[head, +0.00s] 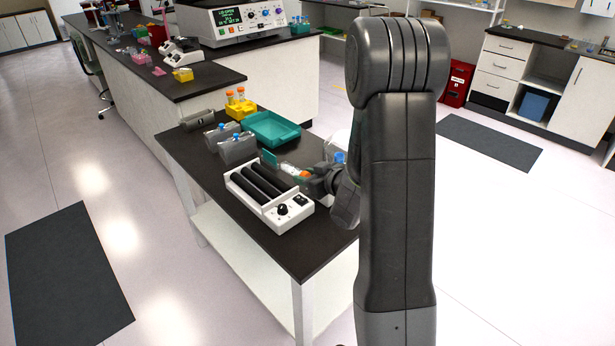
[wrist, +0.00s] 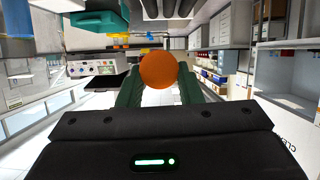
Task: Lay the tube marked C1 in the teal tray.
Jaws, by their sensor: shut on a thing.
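My gripper (head: 286,166) is shut on a tube with an orange cap (head: 305,174), held above the table behind the white roller device. In the wrist view the round orange cap (wrist: 158,71) faces the camera between the two green fingers. The cap hides the tube's body there, and no C1 mark can be read. The teal tray (head: 270,139) lies on the dark table, just behind and left of my gripper, and looks empty. It also shows at the upper left of the wrist view (wrist: 97,20).
The white roller device (head: 262,212) with black rollers stands in front of my gripper. Two grey racks (head: 238,148) with blue-capped tubes are left of the tray. A yellow rack (head: 240,110) holds orange-capped tubes behind them. A blue cap (head: 339,157) shows beside my arm.

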